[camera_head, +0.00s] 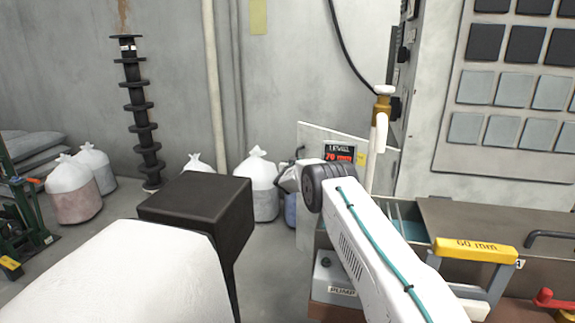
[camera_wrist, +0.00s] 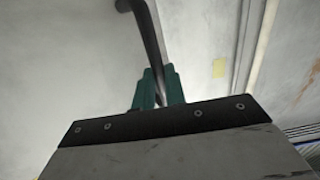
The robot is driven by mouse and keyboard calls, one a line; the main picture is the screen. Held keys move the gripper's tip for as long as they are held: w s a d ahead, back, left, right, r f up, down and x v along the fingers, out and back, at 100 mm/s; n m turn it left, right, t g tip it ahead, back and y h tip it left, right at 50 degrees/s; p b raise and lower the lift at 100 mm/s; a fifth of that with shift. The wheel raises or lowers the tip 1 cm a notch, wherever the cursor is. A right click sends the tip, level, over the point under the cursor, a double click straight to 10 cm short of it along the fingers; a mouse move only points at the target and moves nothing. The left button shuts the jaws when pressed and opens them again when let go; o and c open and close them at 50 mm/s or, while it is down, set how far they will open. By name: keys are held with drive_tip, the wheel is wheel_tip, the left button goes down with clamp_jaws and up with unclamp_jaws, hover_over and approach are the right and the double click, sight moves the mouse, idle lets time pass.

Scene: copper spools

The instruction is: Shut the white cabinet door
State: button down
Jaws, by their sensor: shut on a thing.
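The white cabinet door (camera_head: 306,222) appears in the head view as a pale upright panel standing open, partly covered by my arm. In the wrist view, a pale surface that looks like the door (camera_wrist: 60,75) fills the left side. A dark bar handle (camera_wrist: 150,35) runs down from the top of that view. My gripper (camera_wrist: 159,90) has green fingers closed around the handle's lower part. In the head view my gripper is hidden behind my arm.
A red level display (camera_head: 339,153) shows at the panel. White sacks (camera_head: 258,185) stand on the floor to its left. A brown bench (camera_head: 470,222) with a yellow-handled part (camera_head: 475,249) and a pump box (camera_head: 335,275) lie right and below.

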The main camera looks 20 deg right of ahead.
drive_tip(key=shift+w+a+r, duration=0.3)
drive_tip(key=shift+a+r, duration=0.05)
drive_tip(key=shift+a, duration=0.35)
drive_tip(key=c, duration=1.8)
unclamp_jaws()
drive_tip(key=shift+w, duration=0.1)
drive_tip(key=shift+d+f, duration=0.15)
drive_tip(key=shift+s+d+f, duration=0.1)
drive_tip(key=shift+s+f, duration=0.1)
drive_tip(key=shift+v, duration=3.9)
